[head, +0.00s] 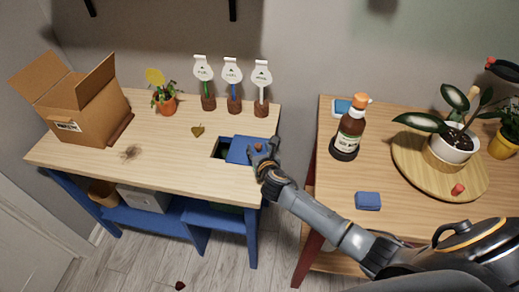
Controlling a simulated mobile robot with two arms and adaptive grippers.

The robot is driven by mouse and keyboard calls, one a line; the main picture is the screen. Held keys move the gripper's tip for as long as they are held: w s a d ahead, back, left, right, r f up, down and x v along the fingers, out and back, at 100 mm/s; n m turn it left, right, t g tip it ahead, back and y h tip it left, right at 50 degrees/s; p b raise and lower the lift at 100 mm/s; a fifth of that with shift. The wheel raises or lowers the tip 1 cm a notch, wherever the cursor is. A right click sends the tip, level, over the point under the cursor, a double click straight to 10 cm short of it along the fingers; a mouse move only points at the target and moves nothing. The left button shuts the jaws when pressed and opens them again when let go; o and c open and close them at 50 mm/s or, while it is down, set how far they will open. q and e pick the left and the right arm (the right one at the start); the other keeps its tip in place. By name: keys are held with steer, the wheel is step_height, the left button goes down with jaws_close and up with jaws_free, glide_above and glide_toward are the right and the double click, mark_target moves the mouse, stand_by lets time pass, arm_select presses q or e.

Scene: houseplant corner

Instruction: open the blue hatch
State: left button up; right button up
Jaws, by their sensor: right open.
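The blue hatch (240,150) is a flat blue panel set in the wooden top of the left table, near its right edge. A dark opening (218,148) shows along its left side, so the panel covers only part of the hole. A small brown knob (258,147) shows on the panel's right part. My right gripper (262,158) is at the right end of the panel, close to the knob, and is open. I cannot tell whether it touches the knob or panel. My left gripper is not in view.
The left table (175,170) holds an open cardboard box (85,110), a small potted plant (165,100), several tagged stands and a dry leaf (197,131). The right table (390,205) holds a brown bottle (349,128), a blue sponge (368,201), and a plant on a round board (408,170). A gap separates the tables.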

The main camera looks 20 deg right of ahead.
jaws_close()
steer(key=s+d+p, duration=0.1)
steer(key=d, duration=0.1)
steer(key=s+d, duration=0.1)
steer(key=shift+s+d+p, duration=0.35)
steer(key=shift+d+p, duration=0.05)
jaws_free()
steer(key=shift+w+a, duration=0.2)
steer(key=shift+a, duration=0.05)
steer(key=shift+s+d, duration=0.1)
steer(key=shift+s, duration=0.05)
steer(key=v, duration=1.2)
